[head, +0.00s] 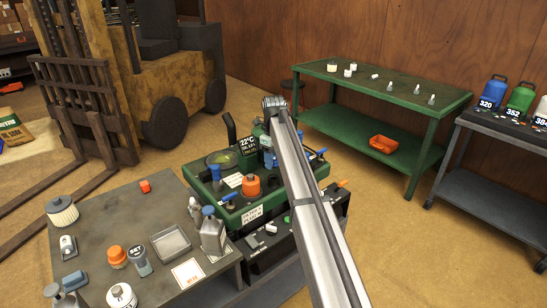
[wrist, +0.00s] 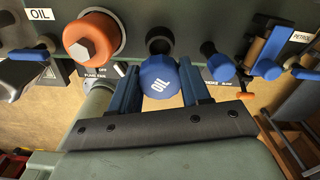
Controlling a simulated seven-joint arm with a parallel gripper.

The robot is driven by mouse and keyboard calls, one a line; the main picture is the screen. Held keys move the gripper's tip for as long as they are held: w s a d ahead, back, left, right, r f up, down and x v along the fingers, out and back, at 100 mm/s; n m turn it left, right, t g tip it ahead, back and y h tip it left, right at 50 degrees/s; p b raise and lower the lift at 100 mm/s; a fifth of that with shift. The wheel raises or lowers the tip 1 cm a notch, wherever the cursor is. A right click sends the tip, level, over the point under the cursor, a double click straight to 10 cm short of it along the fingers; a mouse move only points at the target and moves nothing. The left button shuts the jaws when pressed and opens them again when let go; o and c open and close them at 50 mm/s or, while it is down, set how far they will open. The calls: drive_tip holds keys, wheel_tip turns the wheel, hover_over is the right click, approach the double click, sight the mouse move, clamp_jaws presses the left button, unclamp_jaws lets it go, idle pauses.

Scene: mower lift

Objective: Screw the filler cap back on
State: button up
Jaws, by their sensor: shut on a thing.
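Just beyond the cap is a round filler neck (wrist: 160,38) with a dark opening on the green machine. The cap overlaps the neck's lower edge in the picture; I cannot tell whether they touch. In the head view the green machine (head: 258,212) stands at the centre, and my arm hides part of it. The held cap cannot be made out clearly there.
A large orange cap (wrist: 93,38) is left of the neck, and a blue knob (wrist: 218,66) is to its right. A grey bench (head: 105,210) with bottles and a tray stands at left. A green bench (head: 400,95) and a forklift (head: 170,80) stand behind.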

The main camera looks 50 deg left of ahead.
drive_tip(key=shift+f, duration=2.15)
drive_tip(key=shift+f, duration=0.25)
drive_tip(key=shift+f, duration=0.35)
drive_tip(key=shift+r, duration=0.2)
idle(0.5)
drive_tip(key=shift+f, duration=0.15)
drive_tip(key=shift+r, duration=0.25)
idle(0.5)
drive_tip(key=o, duration=1.1)
